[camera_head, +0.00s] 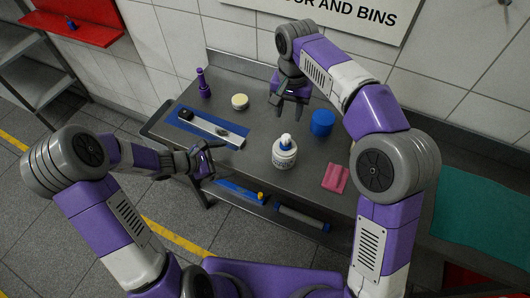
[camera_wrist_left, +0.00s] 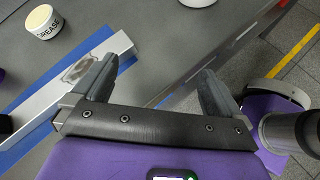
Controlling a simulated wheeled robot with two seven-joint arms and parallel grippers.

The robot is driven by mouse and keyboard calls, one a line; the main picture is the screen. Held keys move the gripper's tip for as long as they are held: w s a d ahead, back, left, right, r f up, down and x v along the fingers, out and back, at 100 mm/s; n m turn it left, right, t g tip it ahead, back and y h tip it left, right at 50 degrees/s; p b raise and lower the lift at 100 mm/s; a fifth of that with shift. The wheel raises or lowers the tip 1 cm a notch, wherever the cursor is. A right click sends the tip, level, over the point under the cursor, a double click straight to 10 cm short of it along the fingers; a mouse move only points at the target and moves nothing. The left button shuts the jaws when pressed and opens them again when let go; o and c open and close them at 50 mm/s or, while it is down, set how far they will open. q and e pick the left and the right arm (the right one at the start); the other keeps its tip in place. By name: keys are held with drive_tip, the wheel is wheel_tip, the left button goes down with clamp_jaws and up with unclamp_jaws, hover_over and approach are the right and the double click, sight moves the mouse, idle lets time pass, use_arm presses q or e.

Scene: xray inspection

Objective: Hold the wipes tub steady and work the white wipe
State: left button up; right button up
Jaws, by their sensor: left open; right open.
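The white wipes tub (camera_head: 284,156) with dark lettering stands upright on the grey table, near its front edge. A white wipe (camera_head: 286,139) sticks up from its top, with a bit of blue around it. My left gripper (camera_head: 210,158) is open and empty, left of the tub and apart from it. In the left wrist view its open fingers (camera_wrist_left: 158,68) have nothing between them; a white piece at the top edge, probably the tub, is cut off. My right gripper (camera_head: 291,112) points down, open and empty, behind the tub and apart from it.
A pale bar (camera_head: 222,137) lies on a blue mat (camera_head: 184,128) at the left. A grease tin (camera_head: 240,101), purple bottle (camera_head: 204,84), blue cylinder (camera_head: 322,122) and pink cloth (camera_head: 336,177) stand or lie around the tub. A lower shelf holds tools.

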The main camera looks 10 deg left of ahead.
sight(285, 151)
use_arm(q)
drive_tip(key=d+r+n+h, duration=0.1)
drive_tip(key=d, duration=0.3)
drive_tip(key=w+d+r+n, duration=0.1)
drive_tip(key=d, duration=0.4)
drive_tip(key=d+r+h, duration=0.1)
drive_tip(key=d, duration=0.3)
drive_tip(key=shift+w+d+r+n+h, duration=0.15)
drive_tip(key=shift+w+r+n+h, duration=0.15)
drive_tip(key=shift+n, duration=0.1)
drive_tip(key=x, duration=0.7)
drive_tip(key=shift+d+f, duration=0.1)
drive_tip(key=shift+d, duration=0.15)
drive_tip(key=c, duration=0.9)
drive_tip(key=shift+o, duration=0.2)
